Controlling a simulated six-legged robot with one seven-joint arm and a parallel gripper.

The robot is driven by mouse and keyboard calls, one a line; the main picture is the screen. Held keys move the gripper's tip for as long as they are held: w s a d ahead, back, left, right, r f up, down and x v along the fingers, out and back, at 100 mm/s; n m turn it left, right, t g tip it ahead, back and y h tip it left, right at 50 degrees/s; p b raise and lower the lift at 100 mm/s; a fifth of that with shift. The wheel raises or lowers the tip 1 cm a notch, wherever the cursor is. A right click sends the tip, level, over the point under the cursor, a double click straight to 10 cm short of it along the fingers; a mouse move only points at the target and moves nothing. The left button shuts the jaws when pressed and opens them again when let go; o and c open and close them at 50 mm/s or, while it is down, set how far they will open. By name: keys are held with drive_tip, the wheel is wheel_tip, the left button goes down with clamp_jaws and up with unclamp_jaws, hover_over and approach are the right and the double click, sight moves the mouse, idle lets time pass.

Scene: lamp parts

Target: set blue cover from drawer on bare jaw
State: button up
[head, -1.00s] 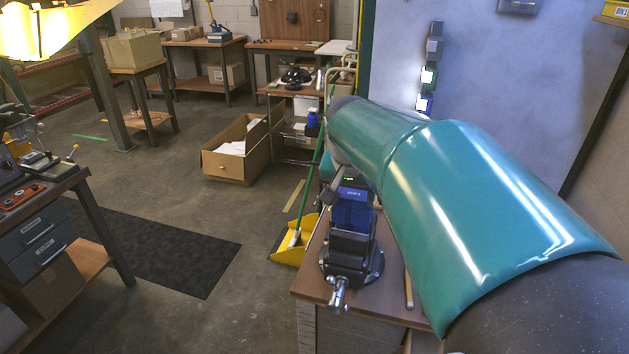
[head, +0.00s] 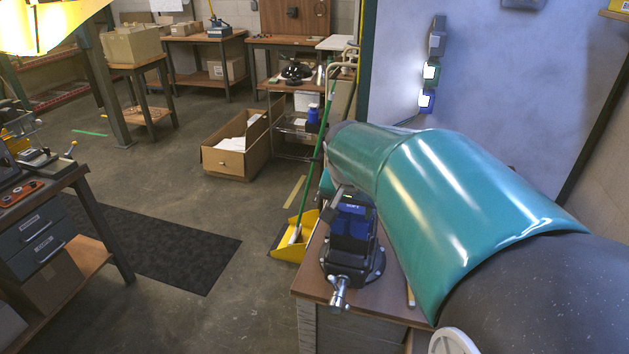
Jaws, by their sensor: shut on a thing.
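A dark bench vise (head: 346,262) stands on the corner of a small wooden-topped bench. Blue covers (head: 350,222) show at its jaws; one face carries small pale lettering. My gripper (head: 340,196) is at the upper left of the vise, mostly hidden behind my teal arm. A grey part of it shows beside the blue. It is shut on a blue cover, held at the top of the vise; I cannot tell whether that cover touches the bare jaw. The far jaw is largely hidden by the blue pieces and my arm.
The wooden bench top (head: 312,283) has a thin rod-like tool (head: 410,296) right of the vise. A yellow dustpan (head: 291,240) and green-handled broom stand left of it. A workbench with shut drawers (head: 36,238) is at far left. Open floor lies between.

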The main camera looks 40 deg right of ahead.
sight(349, 231)
drive_tip(key=shift+s+f, duration=0.1)
drive_tip(key=shift+f, duration=2.3)
drive_tip(key=shift+f, duration=0.45)
drive_tip(key=o, duration=1.3)
drive_tip(key=shift+o, duration=0.2)
drive_tip(key=shift+r, duration=0.1)
drive_tip(key=v, duration=1.3)
drive_tip(key=shift+a+r, duration=0.25)
drive_tip(key=shift+a, duration=0.1)
